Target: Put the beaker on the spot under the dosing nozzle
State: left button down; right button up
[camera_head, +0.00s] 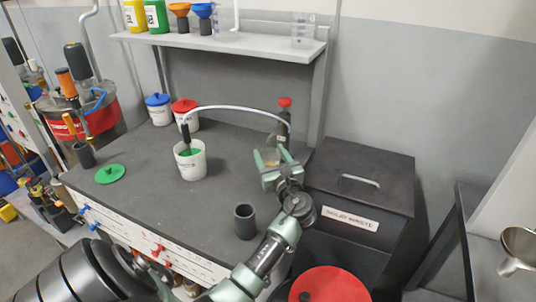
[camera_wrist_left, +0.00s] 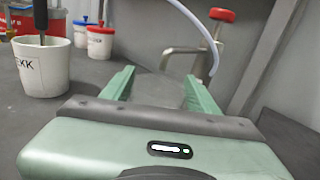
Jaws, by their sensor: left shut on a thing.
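My left gripper (camera_head: 270,157) is at the back right of the bench, its green fingers spread around a faint, clear thing that looks like the beaker (camera_head: 271,161). In the left wrist view the fingers (camera_wrist_left: 159,80) stand apart, and the beaker's clear walls barely show between them. The red-capped dosing stand (camera_head: 284,122) is just behind the gripper, and its nozzle parts (camera_wrist_left: 193,58) show ahead and to the right in the left wrist view. The spot under the nozzle is hidden by my gripper and cannot be made out. My right gripper is not in view.
A white bucket (camera_head: 191,165) with green contents stands left of the gripper; a pale hose (camera_head: 235,108) arches from it to the stand. A dark cup (camera_head: 245,222) is near the front edge. A solid waste bin (camera_head: 358,185) is at the right. The bench middle is clear.

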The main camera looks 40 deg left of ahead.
pick_arm(q)
jog(key=shift+w+a+f, duration=0.25)
jog(key=shift+w+a, duration=0.05)
jog(key=shift+a, duration=0.2)
jog(key=shift+w+a+f, duration=0.2)
jog(key=shift+w+a, duration=0.05)
jog(key=shift+a, duration=0.2)
jog(key=shift+f, duration=0.3)
jog(key=shift+f, duration=0.1)
jog(key=shift+c, duration=2.1)
grip_release()
jog(key=shift+s, duration=0.1)
jog(key=shift+d, duration=0.1)
jog(key=b+v, duration=0.1)
jog(key=v, duration=1.1)
